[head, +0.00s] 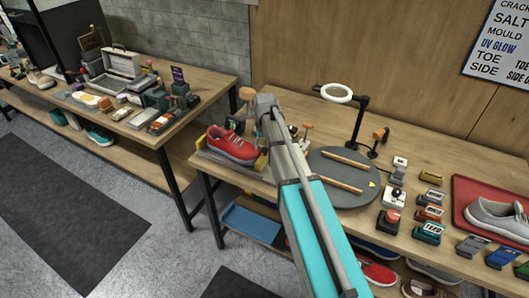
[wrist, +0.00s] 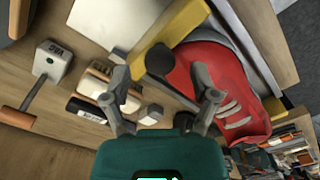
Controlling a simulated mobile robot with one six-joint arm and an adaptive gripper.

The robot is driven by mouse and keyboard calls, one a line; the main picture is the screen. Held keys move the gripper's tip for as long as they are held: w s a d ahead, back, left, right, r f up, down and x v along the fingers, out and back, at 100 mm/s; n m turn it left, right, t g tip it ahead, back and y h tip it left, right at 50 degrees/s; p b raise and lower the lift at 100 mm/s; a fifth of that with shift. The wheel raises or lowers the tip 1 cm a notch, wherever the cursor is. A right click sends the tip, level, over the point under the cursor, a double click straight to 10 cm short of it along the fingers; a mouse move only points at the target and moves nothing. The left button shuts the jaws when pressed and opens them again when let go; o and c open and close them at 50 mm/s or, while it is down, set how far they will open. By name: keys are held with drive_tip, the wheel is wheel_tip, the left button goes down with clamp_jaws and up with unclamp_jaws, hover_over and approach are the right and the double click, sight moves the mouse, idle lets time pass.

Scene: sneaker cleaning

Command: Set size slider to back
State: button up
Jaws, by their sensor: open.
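A red sneaker (head: 232,146) sits in a holder with yellow end pieces (head: 262,163) at the left end of the near bench. In the wrist view the red sneaker (wrist: 215,80) is at the right, beside a yellow bar (wrist: 182,30). A round black knob (wrist: 160,59) stands by the bar and the shoe; it may be the size slider's handle, but no label shows. My gripper (wrist: 162,80) is open, its fingers on either side of the knob in the picture. I see no clear contact. The slider's track and its end marks are hidden.
A grey labelled block (wrist: 52,60), a wooden-handled tool (wrist: 30,108) and brushes (wrist: 97,80) lie close left of my gripper. Another bench (head: 150,62) with goods is behind left.

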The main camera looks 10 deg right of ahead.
drive_tip(key=shift+f+b, duration=0.5)
drive_tip(key=shift+f, duration=0.2)
clamp_jaws()
